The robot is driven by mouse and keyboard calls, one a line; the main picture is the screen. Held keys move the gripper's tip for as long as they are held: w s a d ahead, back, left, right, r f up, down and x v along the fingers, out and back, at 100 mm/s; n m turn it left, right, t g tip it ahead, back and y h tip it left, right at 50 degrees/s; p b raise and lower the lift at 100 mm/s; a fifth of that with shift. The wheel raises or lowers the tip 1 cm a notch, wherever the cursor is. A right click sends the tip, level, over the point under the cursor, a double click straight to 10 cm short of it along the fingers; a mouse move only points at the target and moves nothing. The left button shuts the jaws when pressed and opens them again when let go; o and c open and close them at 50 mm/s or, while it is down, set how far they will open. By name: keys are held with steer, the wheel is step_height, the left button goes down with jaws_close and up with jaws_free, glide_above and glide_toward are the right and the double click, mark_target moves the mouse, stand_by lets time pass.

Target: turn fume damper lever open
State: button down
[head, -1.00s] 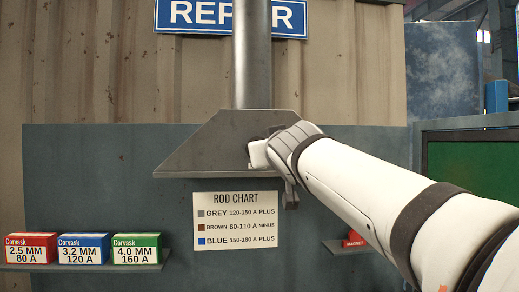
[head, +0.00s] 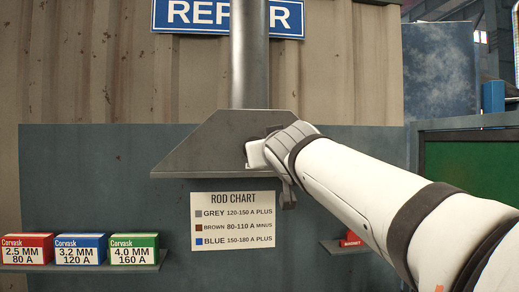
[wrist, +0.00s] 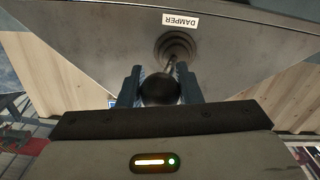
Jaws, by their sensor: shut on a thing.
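The fume hood (head: 205,150) is a grey metal trapezoid with a duct pipe rising from it. In the wrist view its face (wrist: 90,40) carries a DAMPER label (wrist: 180,22), which appears upside down. The damper lever (wrist: 160,90) has a dark round knob on a thin rod that runs to a round stepped pivot (wrist: 175,48) below the label. My gripper (wrist: 160,88) is shut on the knob, one finger on each side. In the head view my gripper (head: 265,150) is at the hood's right side and my arm hides the lever.
A rod chart (head: 232,221) hangs below the hood. Red (head: 27,250), blue (head: 81,249) and green (head: 134,249) rod boxes stand on a shelf at lower left. A small red magnet box (head: 350,243) sits on a right shelf. A green panel (head: 470,165) stands far right.

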steer(key=c, duration=1.1)
jaws_free()
steer(key=shift+w, duration=0.1)
steer(key=shift+o, duration=0.2)
steer(key=s+b, duration=0.2)
steer(key=s, duration=0.5)
steer(key=shift+s+d+b, duration=0.35)
steer(key=shift+s, duration=0.05)
steer(key=shift+c, duration=0.2)
